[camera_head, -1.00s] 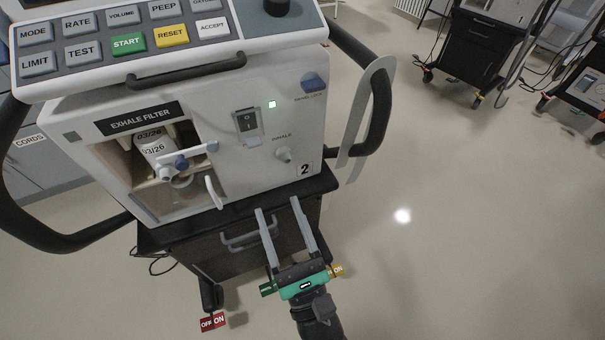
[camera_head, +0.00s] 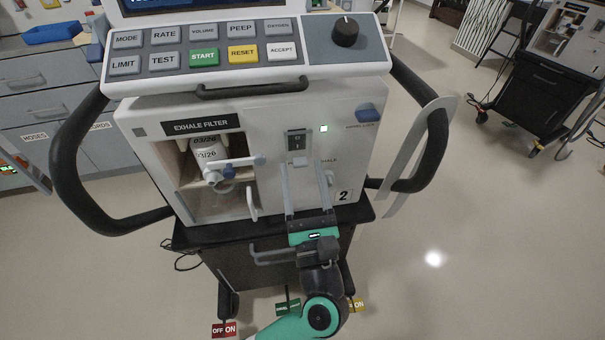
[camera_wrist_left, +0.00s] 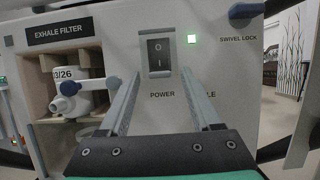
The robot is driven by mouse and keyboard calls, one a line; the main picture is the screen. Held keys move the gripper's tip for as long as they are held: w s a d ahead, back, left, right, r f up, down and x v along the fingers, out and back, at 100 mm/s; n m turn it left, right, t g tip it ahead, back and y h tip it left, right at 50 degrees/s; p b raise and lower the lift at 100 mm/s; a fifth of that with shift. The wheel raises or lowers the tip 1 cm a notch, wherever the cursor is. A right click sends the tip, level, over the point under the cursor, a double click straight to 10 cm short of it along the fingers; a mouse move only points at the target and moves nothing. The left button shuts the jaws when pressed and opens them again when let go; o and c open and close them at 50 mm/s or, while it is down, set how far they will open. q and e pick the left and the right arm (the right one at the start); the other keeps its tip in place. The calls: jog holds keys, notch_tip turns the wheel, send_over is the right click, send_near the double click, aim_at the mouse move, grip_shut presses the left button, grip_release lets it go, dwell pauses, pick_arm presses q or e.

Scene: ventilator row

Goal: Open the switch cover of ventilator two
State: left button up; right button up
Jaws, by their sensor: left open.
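Ventilator two (camera_head: 265,115) is a white unit with a "2" label at its lower right front. Its power switch (camera_head: 297,140) is a dark rocker in a grey frame, right of the exhale filter bay. The switch also shows large in the left wrist view (camera_wrist_left: 158,54), marked 0 and I above the word POWER. A small pale flap (camera_head: 299,160) shows at the frame's lower edge; I cannot tell whether the cover is raised or closed. My left gripper (camera_head: 302,167) is open and empty, its fingertips just below the switch, one toward each side. Contact is unclear.
The exhale filter bay (camera_head: 207,170) with its pale valve lies left of the gripper. A swivel lock knob (camera_head: 366,112) sits upper right. Black side handles (camera_head: 430,150) flank the unit, and a drawer handle (camera_head: 268,256) juts out below. Another ventilator cart (camera_head: 545,95) stands far right.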

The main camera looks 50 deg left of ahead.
pick_arm(q)
grip_shut()
jog(key=shift+d+r+p, duration=0.1)
jog(key=shift+r+p, duration=0.15)
jog(key=shift+p, duration=0.4)
notch_tip(320, 180, up, 10)
jog(key=s+d+g+h+p, duration=0.1)
jog(key=g+h+p, duration=0.8)
jog(key=p, duration=2.7)
jog(key=d+h, duration=0.1)
jog(key=h, duration=0.5)
jog(key=shift+s+d+r, duration=0.15)
jog(key=shift+s, duration=0.15)
jog(key=shift+g, duration=0.3)
